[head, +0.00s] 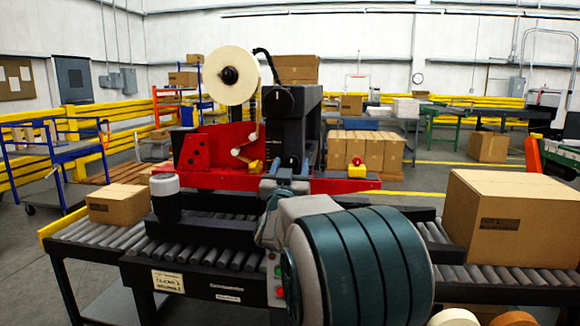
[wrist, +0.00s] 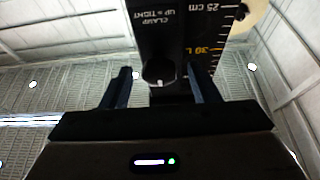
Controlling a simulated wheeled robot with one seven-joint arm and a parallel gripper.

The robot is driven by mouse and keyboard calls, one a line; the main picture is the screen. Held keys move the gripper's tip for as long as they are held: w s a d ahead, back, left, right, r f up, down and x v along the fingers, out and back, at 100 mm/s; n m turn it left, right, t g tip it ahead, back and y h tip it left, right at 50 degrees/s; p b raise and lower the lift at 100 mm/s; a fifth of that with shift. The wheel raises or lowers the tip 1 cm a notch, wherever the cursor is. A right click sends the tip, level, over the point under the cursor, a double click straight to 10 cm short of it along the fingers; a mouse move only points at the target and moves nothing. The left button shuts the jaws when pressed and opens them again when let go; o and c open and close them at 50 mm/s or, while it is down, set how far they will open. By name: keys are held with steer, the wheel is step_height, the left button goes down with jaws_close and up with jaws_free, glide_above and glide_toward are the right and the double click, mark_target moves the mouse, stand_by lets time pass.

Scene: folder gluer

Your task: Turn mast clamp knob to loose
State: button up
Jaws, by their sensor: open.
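In the wrist view the round black clamp knob (wrist: 158,72) sits low on the dark mast (wrist: 175,30), under a white label reading "CLAMP UP = TIGHT". A small white mark shows at the knob's lower edge. My gripper (wrist: 158,80) is open, with one finger on each side of the knob and visible gaps between. I cannot tell how far the fingertips are from it in depth.
A printed scale (wrist: 215,40) runs along the mast's right side. A roller conveyor (head: 200,255) crosses under the machine, with a small carton (head: 118,204) at left and a larger carton (head: 510,225) at right. A white tape roll (head: 229,75) stands above the machine.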

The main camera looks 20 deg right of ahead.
steer(key=shift+w+d, duration=0.1)
steer(key=shift+w, duration=0.05)
steer(key=shift+c, duration=0.3)
steer(key=c, duration=0.9)
